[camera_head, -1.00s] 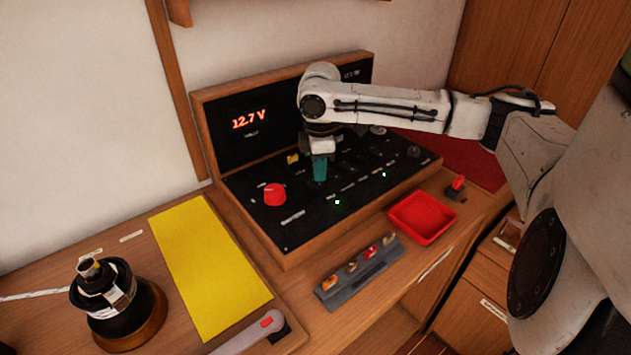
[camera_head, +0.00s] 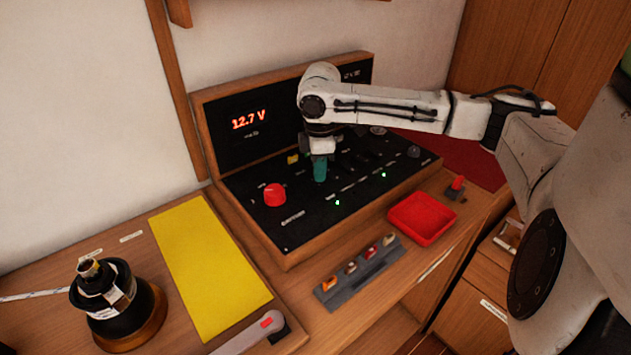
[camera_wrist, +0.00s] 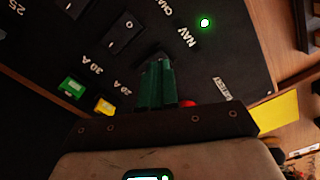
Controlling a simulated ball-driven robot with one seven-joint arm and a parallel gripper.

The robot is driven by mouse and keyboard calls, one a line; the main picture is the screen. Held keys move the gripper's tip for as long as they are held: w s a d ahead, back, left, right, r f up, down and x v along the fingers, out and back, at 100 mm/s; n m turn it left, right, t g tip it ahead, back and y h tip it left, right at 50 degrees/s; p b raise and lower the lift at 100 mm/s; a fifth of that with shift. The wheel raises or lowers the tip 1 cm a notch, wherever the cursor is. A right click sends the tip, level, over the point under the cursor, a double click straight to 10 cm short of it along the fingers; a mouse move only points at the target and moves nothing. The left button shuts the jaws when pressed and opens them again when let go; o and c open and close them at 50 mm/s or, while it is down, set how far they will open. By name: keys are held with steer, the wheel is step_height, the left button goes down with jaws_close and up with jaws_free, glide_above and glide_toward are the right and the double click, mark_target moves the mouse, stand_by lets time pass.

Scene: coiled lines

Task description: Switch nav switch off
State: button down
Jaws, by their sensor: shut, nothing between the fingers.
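The black switch panel (camera_head: 300,222) stands in a wooden frame on the counter. The NAV label (camera_wrist: 185,37) shows in the wrist view, with a lit green light (camera_wrist: 205,22) beside it. The nav switch itself appears hidden behind my gripper's fingers. A black rocker switch (camera_wrist: 123,33) in the neighbouring row is in clear view. My gripper (camera_head: 320,172) has teal fingers, shut and empty, pointing down over the panel's front-middle part. The fingers (camera_wrist: 157,85) also show in the wrist view, close to the NAV row; I cannot tell whether they touch the switch.
A red knob (camera_head: 274,194) stands left of my gripper. Green (camera_wrist: 72,87) and yellow (camera_wrist: 104,106) fuses are near the fingers. A red tray (camera_head: 422,219) and a grey fuse holder (camera_head: 358,272) lie in front. A winch (camera_head: 117,305) stands left of a yellow sheet (camera_head: 210,268).

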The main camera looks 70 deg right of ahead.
mark_target(320, 184)
steer(key=shift+f+b, duration=0.4)
steer(key=shift+f, duration=0.45)
stand_by(1.1)
step_height(320, 184, up, 7)
steer(key=p, duration=0.7)
stand_by(0.9)
